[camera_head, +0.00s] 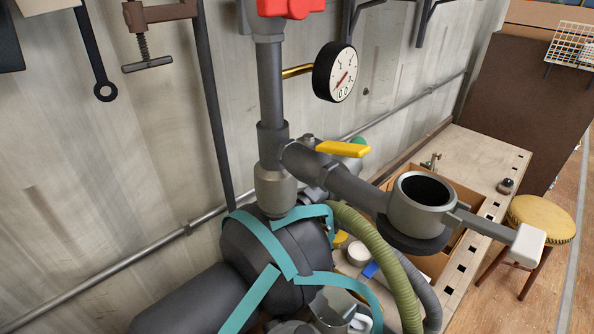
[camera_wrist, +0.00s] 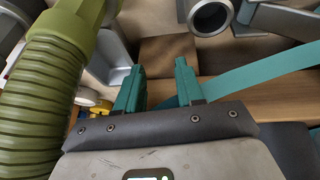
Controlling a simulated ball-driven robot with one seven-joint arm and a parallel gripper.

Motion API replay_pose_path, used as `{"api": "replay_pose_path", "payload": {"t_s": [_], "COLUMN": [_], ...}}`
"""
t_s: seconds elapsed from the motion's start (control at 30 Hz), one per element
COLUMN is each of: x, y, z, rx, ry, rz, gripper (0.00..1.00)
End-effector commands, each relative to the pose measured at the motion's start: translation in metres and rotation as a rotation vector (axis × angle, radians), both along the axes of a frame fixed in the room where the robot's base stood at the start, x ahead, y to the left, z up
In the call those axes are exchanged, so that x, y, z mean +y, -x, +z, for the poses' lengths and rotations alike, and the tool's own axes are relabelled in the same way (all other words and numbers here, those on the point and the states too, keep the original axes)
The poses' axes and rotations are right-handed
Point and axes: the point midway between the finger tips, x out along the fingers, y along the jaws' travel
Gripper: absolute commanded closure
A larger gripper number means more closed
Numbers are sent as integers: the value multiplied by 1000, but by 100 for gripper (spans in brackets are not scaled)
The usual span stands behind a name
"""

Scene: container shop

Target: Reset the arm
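My gripper (camera_wrist: 158,88) shows in the wrist view with its two teal fingers apart and nothing visible between them. A thick green ribbed hose (camera_wrist: 38,95) is close on its left. A grey open pipe end (camera_wrist: 210,15) is ahead, slightly right of the fingers, and a flat teal band (camera_wrist: 260,80) runs at the right. In the head view I cannot make out my gripper. The green hose also shows there (camera_head: 380,255), beside a dark rounded body with teal bands (camera_head: 265,250). I cannot tell how far the fingers are from the hose or pipe.
Grey pipework with a yellow-handled valve (camera_head: 343,149) and a round gauge (camera_head: 335,72) stands before the wall. A grey cup-shaped fitting (camera_head: 420,205) juts right. A wooden bench (camera_head: 480,165) with small items lies behind. A yellow-topped stool (camera_head: 541,217) stands at the right.

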Motion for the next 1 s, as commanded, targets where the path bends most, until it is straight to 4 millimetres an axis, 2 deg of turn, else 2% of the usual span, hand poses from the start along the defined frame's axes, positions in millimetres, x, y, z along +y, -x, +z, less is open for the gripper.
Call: {"api": "replay_pose_path", "payload": {"t_s": [0.27,0.47,0.57,0.77,1.0], "x": [-14,-31,-43,-78,-119], "y": [15,34,49,96,166], "z": [-6,-12,-17,-27,-30], "rx": [36,76,109,198,310], "ry": [-2,-3,-4,1,19], "rz": [-74,-162,-234,-447,-765], "gripper": [63,63,63,63,63]}}
